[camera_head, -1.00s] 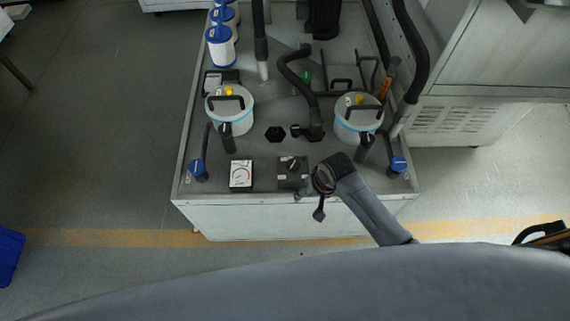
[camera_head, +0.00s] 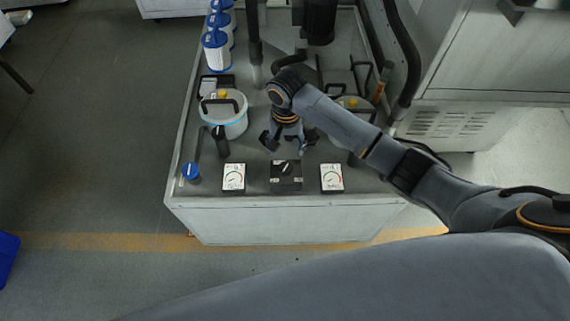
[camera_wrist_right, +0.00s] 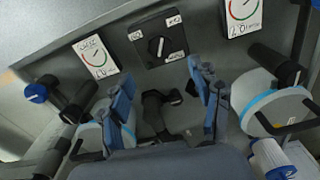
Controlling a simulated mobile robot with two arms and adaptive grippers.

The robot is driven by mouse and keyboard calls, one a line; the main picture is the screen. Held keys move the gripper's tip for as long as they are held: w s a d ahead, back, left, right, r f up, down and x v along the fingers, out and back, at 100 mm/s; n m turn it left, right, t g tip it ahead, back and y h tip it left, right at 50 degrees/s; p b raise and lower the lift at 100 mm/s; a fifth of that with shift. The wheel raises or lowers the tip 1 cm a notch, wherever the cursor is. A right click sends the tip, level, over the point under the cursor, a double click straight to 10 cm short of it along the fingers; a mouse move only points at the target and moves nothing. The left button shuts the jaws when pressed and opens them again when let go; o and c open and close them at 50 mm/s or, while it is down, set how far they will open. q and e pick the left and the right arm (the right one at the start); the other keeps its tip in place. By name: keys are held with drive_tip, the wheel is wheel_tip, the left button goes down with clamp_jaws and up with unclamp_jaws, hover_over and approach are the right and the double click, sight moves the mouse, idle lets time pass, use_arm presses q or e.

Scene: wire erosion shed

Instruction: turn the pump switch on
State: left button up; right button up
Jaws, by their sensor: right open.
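The pump switch (camera_head: 286,176) is a black box with a rotary knob and small white labels, near the front edge of the grey tank top. In the right wrist view the switch (camera_wrist_right: 157,41) sits upper centre, its knob pointer roughly upright in the picture; the labels are too small to read surely. My right gripper (camera_head: 285,143) is open and empty, just behind the switch in the head view. Its two blue-grey fingers (camera_wrist_right: 163,74) stand apart in the wrist view, the knob lying beyond them, untouched. My left gripper is not in view.
White dial gauges stand left (camera_head: 233,178) and right (camera_head: 332,178) of the switch. A white canister (camera_head: 225,119), blue-capped valve (camera_head: 191,172) and blue-white filters (camera_head: 216,54) are on the left. Black hoses (camera_head: 405,55) run at the right. The floor in front is clear.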

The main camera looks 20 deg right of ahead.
sight(286, 167)
wheel_tip(286, 167, down, 10)
drive_tip(key=shift+r, duration=0.1)
drive_tip(key=shift+c, duration=0.2)
drive_tip(key=c, duration=1.1)
